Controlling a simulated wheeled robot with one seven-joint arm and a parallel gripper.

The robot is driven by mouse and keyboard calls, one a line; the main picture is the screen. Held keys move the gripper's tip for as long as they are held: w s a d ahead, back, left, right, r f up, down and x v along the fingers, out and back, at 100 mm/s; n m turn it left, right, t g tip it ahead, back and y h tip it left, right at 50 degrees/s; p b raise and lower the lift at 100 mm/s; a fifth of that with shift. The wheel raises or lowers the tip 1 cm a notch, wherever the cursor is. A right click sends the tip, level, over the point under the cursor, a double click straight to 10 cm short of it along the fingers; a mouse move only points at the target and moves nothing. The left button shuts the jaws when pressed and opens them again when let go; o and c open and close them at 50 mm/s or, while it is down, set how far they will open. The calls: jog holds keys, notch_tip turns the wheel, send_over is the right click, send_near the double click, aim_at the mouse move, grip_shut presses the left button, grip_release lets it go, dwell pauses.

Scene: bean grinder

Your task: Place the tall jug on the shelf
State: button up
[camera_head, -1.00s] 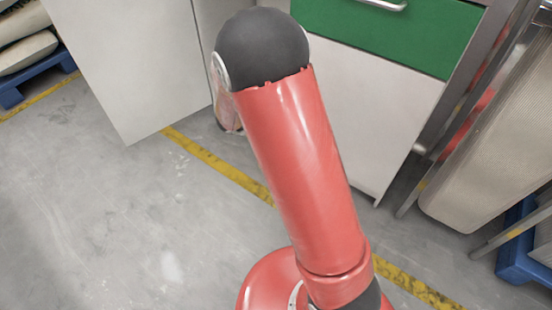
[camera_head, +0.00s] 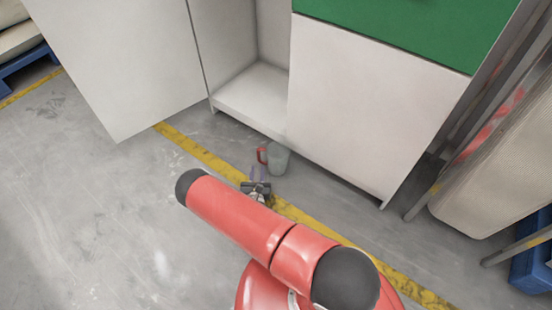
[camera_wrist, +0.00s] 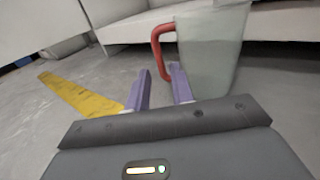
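The tall jug (camera_head: 280,160) is grey-green and translucent, with a red handle on its left. It is upright in front of the open cabinet, apparently on the floor. It also shows large in the wrist view (camera_wrist: 212,50). My gripper (camera_head: 259,176) is just left of and in front of the jug, low over the floor. In the wrist view my gripper (camera_wrist: 161,72) has its two purple fingers apart, with the lower end of the handle at or just beyond the gap between the tips. The cabinet's white bottom shelf (camera_head: 252,98) is behind the jug and looks empty.
The cabinet's white door (camera_head: 115,60) stands open on the left. A closed white panel (camera_head: 370,110) under a green drawer (camera_head: 410,25) is on the right. A yellow floor line (camera_head: 205,155) runs past the jug. Grey floor is free at the left.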

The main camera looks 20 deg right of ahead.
aim_at(258, 156)
jog(key=x, duration=0.2)
jog(key=b+x, duration=0.1)
jog(key=x, duration=0.4)
jog(key=shift+w+a+f, duration=0.1)
jog(key=shift+w+f, duration=0.25)
grip_shut()
